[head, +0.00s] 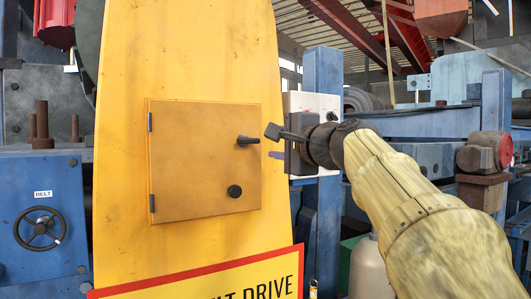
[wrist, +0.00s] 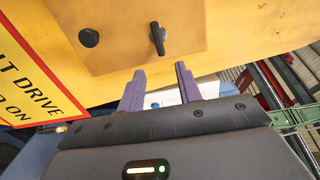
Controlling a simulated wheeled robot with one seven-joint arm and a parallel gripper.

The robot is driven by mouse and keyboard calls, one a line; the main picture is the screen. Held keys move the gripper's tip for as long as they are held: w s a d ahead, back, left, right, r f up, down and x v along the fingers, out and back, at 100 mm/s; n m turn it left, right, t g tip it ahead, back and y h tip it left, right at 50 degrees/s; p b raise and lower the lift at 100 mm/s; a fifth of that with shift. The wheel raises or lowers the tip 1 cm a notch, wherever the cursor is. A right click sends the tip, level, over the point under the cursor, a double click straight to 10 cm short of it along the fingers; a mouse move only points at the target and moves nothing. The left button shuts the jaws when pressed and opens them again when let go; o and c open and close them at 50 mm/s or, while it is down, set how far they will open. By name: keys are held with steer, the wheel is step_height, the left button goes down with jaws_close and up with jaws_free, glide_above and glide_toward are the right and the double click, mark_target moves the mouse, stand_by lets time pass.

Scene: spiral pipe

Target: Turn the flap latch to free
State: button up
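A yellow-orange flap (head: 190,160) is set in a tall yellow guard and lies closed against it. Its latch (head: 247,140) is a small dark handle near the flap's right edge, lying roughly horizontal in the head view. In the wrist view the latch (wrist: 158,39) stands out from the flap just beyond my fingertips. My gripper (head: 272,143) is right of the latch, apart from it. The wrist view shows my gripper (wrist: 160,68) open, with two purple fingers spread and nothing between them.
A round black knob (head: 234,191) sits on the flap below the latch. A red-bordered yellow sign (head: 210,280) stands below the flap. A white panel with a grey box (head: 325,103) and a blue post are behind my gripper. A handwheel (head: 40,229) is at the left.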

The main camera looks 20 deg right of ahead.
steer(key=b+v, duration=0.1)
steer(key=v, duration=0.5)
steer(key=shift+s+b, duration=0.35)
steer(key=shift+s, duration=0.05)
steer(key=w+a+f+n+g+h, duration=0.1)
steer(key=f+n+g, duration=0.15)
steer(key=f, duration=0.85)
steer(key=w+f+n+g+h, duration=0.1)
steer(key=w+f+g, duration=0.15)
steer(key=f, duration=0.85)
steer(key=w+a+f+n+g, duration=0.1)
steer(key=f+g, duration=0.2)
steer(key=f, duration=0.7)
steer(key=s+a+f+n+g, duration=0.1)
steer(key=s+f+n+g, duration=0.1)
steer(key=s+f, duration=0.4)
steer(key=s+a+f+n+g+h, duration=0.1)
steer(key=s+f+n, duration=0.4)
steer(key=f, duration=0.7)
steer(key=s+a+f+n+g+h, duration=0.1)
steer(key=s+f+n+g, duration=0.2)
steer(key=s+f, duration=0.3)
step_height(320, 180, down, 4)
steer(key=shift+s+a+r+n+g, duration=0.25)
steer(key=shift+s+a+n+g, duration=0.05)
steer(key=shift+a+n+g, duration=0.15)
steer(key=shift+o, duration=0.2)
steer(key=shift+w, duration=0.1)
